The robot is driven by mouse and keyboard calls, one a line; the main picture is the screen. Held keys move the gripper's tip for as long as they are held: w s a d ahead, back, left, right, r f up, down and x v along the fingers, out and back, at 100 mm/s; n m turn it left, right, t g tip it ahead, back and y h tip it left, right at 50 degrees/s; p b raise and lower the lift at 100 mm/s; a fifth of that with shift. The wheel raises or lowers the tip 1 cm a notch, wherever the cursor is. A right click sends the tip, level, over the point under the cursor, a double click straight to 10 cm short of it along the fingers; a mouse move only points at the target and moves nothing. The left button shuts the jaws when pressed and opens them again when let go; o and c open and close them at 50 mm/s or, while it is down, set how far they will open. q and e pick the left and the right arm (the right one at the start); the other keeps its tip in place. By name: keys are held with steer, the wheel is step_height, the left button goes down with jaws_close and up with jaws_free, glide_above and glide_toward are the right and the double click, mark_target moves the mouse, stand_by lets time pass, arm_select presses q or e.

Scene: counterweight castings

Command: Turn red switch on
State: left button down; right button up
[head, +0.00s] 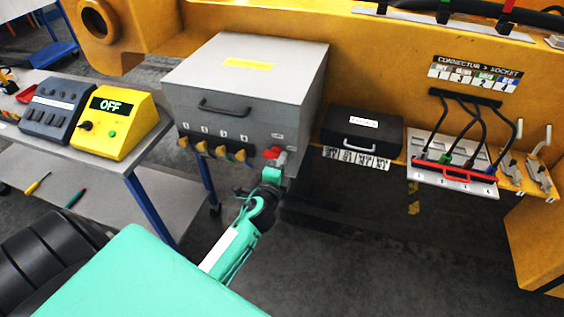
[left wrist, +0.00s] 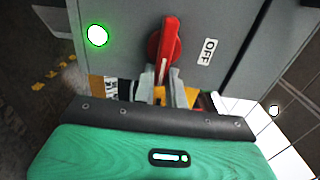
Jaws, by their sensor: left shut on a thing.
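The red switch (head: 272,152) is a rotary knob low on the front right of the grey box (head: 245,95). In the left wrist view the red switch (left wrist: 168,48) has a round red base and a long handle standing nearly upright. A label reading OFF (left wrist: 207,51) is to its right, and a green lamp (left wrist: 97,35) glows to its left. My left gripper (head: 279,160) is at the switch; in the left wrist view its fingers (left wrist: 167,82) are shut on the lower end of the handle. My right gripper is not in view.
Yellow knobs (head: 220,151) line the box front left of the switch. A yellow control unit (head: 120,122) showing OFF sits on the left table. A black case (head: 361,137) and a connector panel (head: 450,165) with cables are to the right. Floor is open below.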

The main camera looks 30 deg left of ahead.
arm_select(q)
steer(key=c, duration=1.4)
jaws_free()
steer(key=shift+c, duration=0.2)
steer(key=b+v, duration=0.4)
steer(key=v, duration=0.9)
steer(key=shift+s, duration=0.4)
steer(key=shift+f, duration=0.1)
